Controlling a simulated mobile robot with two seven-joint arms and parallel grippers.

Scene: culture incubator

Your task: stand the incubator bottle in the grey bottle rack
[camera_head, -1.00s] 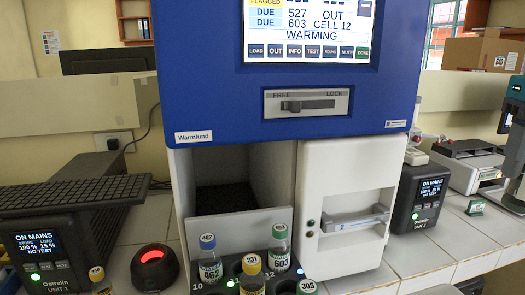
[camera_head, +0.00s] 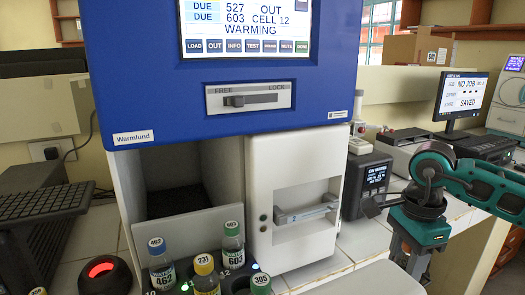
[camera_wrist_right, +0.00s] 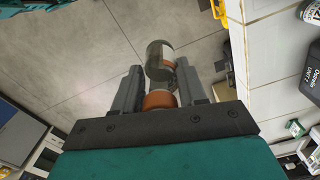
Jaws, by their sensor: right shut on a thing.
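The bottle (camera_wrist_right: 159,58) held by my right gripper (camera_wrist_right: 160,85) has an orange cap and a pale label on a clear or greyish body. It lies between the two fingers, cap toward the palm, with grey floor behind it. I cannot make out a grey bottle rack in either view. My left gripper is out of view.
The blue and white incubator (camera_head: 235,115) stands centre, with several capped bottles, including 462 (camera_head: 162,270) and 603 (camera_head: 234,246), at its front opening.

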